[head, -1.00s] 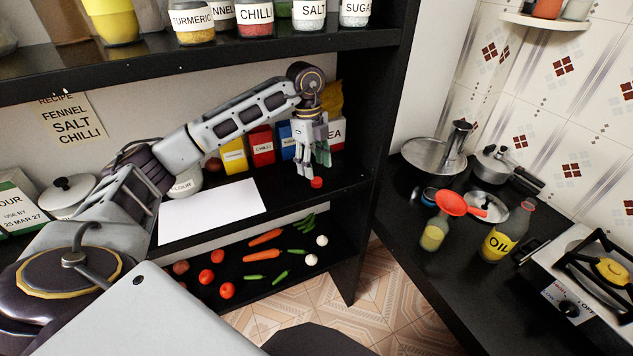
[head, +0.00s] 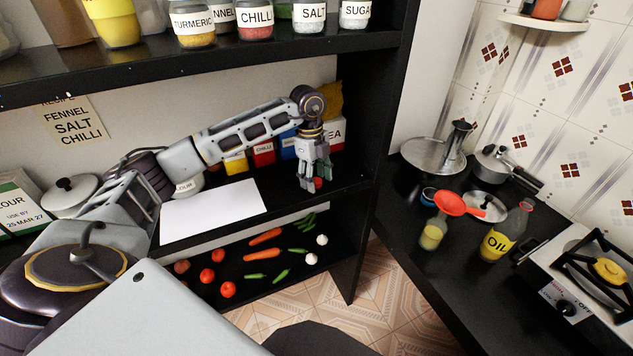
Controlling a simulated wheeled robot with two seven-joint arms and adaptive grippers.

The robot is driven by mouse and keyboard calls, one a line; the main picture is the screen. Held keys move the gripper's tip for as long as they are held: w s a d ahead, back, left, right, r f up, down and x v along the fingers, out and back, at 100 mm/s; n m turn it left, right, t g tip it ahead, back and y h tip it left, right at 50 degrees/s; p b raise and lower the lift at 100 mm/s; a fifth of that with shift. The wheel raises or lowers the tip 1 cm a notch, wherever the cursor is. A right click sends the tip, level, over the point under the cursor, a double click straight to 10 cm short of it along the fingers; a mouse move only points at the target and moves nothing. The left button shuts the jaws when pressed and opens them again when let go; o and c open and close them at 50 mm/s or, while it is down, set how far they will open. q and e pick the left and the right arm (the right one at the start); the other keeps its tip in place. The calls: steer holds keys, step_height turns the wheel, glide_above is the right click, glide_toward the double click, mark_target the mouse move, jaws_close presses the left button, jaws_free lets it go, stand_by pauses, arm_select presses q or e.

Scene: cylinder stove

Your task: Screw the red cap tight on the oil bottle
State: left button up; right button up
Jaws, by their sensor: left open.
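The red cap (head: 319,182) lies on the middle shelf near its front right edge, partly hidden by my fingers. My left gripper (head: 314,184) is open and points down at the cap, with fingers in front of and beside it. I cannot tell whether they touch it. The oil bottle (head: 497,243) stands upright on the black counter at the right, well away from the gripper. It has a yellow label, and a reddish tint shows at its mouth. My right gripper is not in view.
A red funnel (head: 457,204) sits on a small container of yellow liquid (head: 432,236) left of the oil bottle. A stove (head: 590,275) stands to the right, pans behind. Spice boxes (head: 263,152) stand behind my gripper. A white sheet (head: 212,210) lies to its left.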

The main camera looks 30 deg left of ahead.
arm_select(q)
steer(key=c, duration=0.7)
steer(key=shift+d+r, duration=0.1)
steer(key=shift+r, duration=0.05)
